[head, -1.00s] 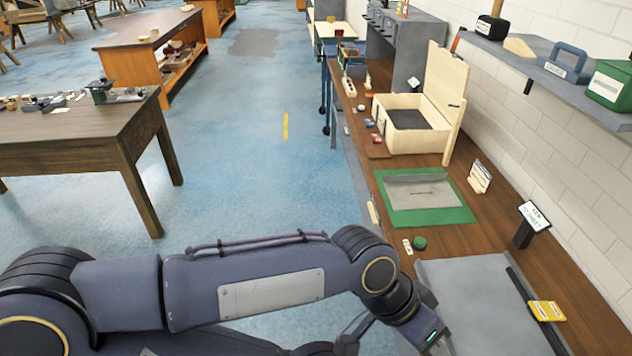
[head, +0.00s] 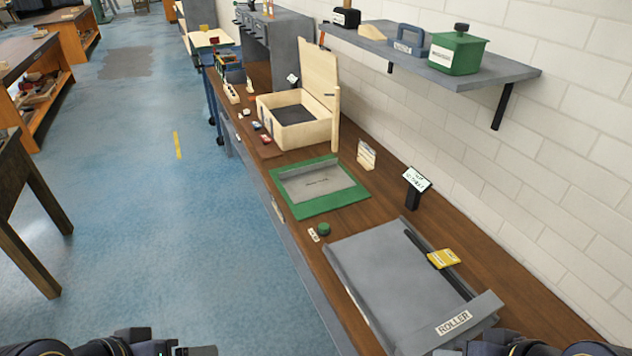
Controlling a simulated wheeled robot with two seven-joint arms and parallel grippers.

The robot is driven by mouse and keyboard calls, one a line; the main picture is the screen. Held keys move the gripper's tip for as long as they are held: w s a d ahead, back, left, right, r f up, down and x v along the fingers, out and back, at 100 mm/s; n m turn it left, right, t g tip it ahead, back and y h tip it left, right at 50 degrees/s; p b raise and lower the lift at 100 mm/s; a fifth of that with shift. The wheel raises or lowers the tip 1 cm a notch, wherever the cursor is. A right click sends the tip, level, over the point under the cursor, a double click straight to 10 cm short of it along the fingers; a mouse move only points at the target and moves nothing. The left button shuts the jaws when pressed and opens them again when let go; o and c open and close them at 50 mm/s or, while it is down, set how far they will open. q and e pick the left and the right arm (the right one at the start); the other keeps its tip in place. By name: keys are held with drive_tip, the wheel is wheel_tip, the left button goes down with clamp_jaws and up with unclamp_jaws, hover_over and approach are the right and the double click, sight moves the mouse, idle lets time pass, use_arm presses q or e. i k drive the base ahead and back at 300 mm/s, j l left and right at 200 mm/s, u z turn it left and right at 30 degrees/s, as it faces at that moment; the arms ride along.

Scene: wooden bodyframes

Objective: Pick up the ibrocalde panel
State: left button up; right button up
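No label in view can be read as ibrocalde. A flat grey panel (head: 318,184) with small dark, unreadable writing lies on a green mat (head: 303,209) on the wooden bench, and it may be the one named. A larger grey slab (head: 385,270) with a front part marked "ROLLER" (head: 453,323) lies nearer on the same bench. Only parts of my arms show at the bottom left and bottom right edges. Neither gripper's fingers are in view, and nothing of mine touches the panel.
An open wooden box (head: 295,135) stands behind the mat. A small sign (head: 416,180), a card holder (head: 366,155), a green round piece (head: 323,229) and a yellow block (head: 443,258) are on the bench (head: 480,250). A wall shelf (head: 480,77) overhangs its right side.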

sight(309, 182)
drive_tip(key=i+j, duration=1.05)
drive_tip(key=i, duration=0.2)
drive_tip(key=i+j+u, duration=0.1)
drive_tip(key=i+j, duration=0.45)
drive_tip(key=i, duration=0.05)
